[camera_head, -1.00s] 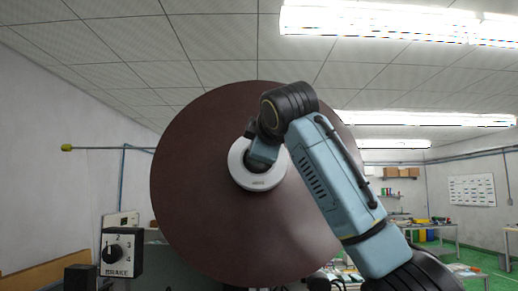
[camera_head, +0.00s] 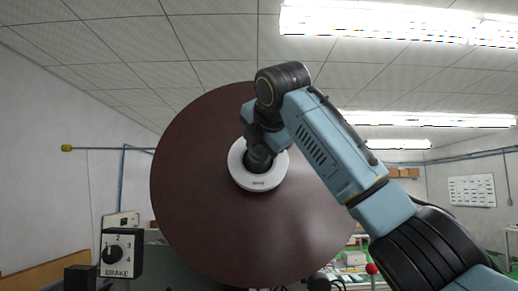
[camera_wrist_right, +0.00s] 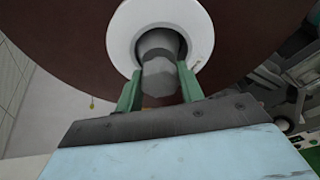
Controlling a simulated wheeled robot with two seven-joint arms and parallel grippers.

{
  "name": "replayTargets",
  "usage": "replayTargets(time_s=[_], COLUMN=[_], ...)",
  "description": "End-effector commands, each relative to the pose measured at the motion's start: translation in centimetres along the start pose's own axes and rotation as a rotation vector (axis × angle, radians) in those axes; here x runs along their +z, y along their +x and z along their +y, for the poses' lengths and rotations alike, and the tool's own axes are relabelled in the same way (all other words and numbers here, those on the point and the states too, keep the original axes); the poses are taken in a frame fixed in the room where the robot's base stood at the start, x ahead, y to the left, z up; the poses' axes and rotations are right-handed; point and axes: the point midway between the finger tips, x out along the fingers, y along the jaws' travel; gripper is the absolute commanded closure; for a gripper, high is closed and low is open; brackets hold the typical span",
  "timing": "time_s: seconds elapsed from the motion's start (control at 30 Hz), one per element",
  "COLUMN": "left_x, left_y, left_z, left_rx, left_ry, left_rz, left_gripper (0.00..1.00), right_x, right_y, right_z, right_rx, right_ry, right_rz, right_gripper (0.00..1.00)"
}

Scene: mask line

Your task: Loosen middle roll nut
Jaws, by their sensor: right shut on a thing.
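The large dark brown roll (camera_head: 205,225) faces me in the head view, with a white ring-shaped core (camera_head: 258,184) at its middle. My right gripper (camera_head: 259,157) reaches the core's hole, and its wrist covers part of it. In the right wrist view, its two green fingers (camera_wrist_right: 159,82) stand on either side of a grey nut-like piece with a faceted end (camera_wrist_right: 160,84), and are shut on it. The white core (camera_wrist_right: 122,32) surrounds it there. Whether the nut has turned cannot be seen. My left gripper is not in view.
A brake dial box (camera_head: 120,253) with a black knob stands at the lower left. A thin bar with a yellow end (camera_head: 67,148) is at the left. A red knob (camera_head: 371,268) shows below my right arm. Open room lies at the right.

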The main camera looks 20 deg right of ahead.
Motion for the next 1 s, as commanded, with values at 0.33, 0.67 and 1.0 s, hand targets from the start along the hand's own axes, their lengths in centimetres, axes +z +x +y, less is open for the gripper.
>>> replayTargets(time_s=[0.33,0.67,1.0], left_x=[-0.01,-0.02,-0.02], left_y=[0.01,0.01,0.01], left_z=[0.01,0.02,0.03], left_rx=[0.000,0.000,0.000], left_ry=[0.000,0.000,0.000], left_rz=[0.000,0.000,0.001], left_gripper=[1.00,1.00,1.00], right_x=[-0.08,-0.14,-0.21], right_y=[-0.03,0.00,0.06], right_z=[0.06,0.06,0.01], right_rx=[-0.080,-0.153,-0.231], right_ry=[-0.322,-0.627,-0.939], right_rz=[0.000,0.001,0.003], right_gripper=[0.85,0.85,0.85])
